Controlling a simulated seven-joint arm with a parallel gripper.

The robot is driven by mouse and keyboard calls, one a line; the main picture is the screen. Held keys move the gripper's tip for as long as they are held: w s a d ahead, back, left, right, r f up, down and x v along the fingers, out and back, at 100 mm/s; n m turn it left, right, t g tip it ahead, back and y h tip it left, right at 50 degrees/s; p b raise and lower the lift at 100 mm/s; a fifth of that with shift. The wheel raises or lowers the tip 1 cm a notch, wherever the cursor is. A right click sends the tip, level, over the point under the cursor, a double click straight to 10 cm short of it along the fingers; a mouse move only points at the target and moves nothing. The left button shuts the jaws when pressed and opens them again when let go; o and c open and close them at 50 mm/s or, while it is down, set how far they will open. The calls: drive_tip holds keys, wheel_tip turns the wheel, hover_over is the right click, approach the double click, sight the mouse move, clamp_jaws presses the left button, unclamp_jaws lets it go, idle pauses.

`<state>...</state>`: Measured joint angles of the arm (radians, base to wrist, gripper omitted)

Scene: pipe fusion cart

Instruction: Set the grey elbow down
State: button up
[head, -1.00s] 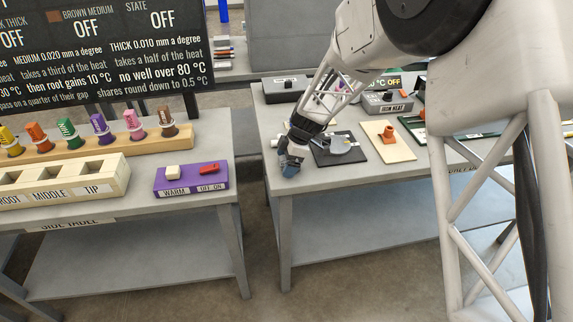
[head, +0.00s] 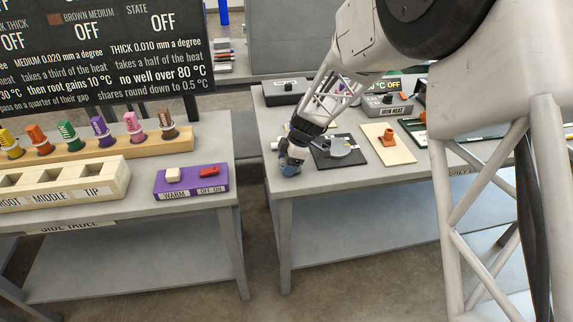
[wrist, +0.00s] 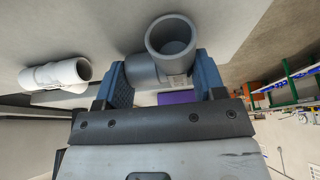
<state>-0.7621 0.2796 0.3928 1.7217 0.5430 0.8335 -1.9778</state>
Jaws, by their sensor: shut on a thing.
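The grey elbow (wrist: 172,58) is between the blue fingers of my gripper (wrist: 163,78) in the wrist view, with one round open mouth facing the camera. My gripper is shut on it. In the head view my gripper (head: 290,164) is low over the front left corner of the right-hand table (head: 330,178), left of a black mat. The elbow is not clearly seen there. I cannot tell whether it touches the tabletop.
A white pipe piece (wrist: 56,74) lies near the gripper. The black mat (head: 326,160) bears a grey round part. A beige board (head: 397,151) holds an orange fitting (head: 388,136). The side table has a purple switch box (head: 190,182). A gap separates the tables.

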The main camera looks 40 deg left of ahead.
sight(282, 165)
drive_tip(key=shift+r, duration=1.5)
drive_tip(key=shift+s+d+r, duration=0.2)
drive_tip(key=shift+r, duration=0.05)
drive_tip(key=s+d+r, duration=0.1)
drive_tip(key=s+d, duration=0.9)
drive_tip(key=d, duration=0.1)
drive_tip(key=shift+s+d+r, duration=0.2)
drive_tip(key=shift+s, duration=0.05)
drive_tip(key=shift+w, duration=0.1)
drive_tip(key=w+d+r+m, duration=0.1)
drive_tip(key=w+d+m, duration=0.1)
drive_tip(key=w+d, duration=0.2)
drive_tip(key=w+d+r+m+t+y, duration=0.1)
drive_tip(key=w+d+m, duration=0.1)
drive_tip(key=w, duration=0.7)
drive_tip(key=shift+d+r+m+t, duration=0.3)
drive_tip(key=shift+d+m, duration=0.1)
drive_tip(key=shift+d, duration=0.45)
drive_tip(key=shift+w, duration=0.1)
drive_tip(key=w+a, duration=0.3)
drive_tip(key=w, duration=0.1)
drive_tip(key=w+a+f, duration=0.1)
drive_tip(key=w+a, duration=0.2)
drive_tip(key=w, duration=0.1)
drive_tip(key=w+a, duration=0.3)
drive_tip(key=w, duration=0.2)
drive_tip(key=shift+a+f, duration=0.15)
drive_tip(key=shift+f, duration=0.1)
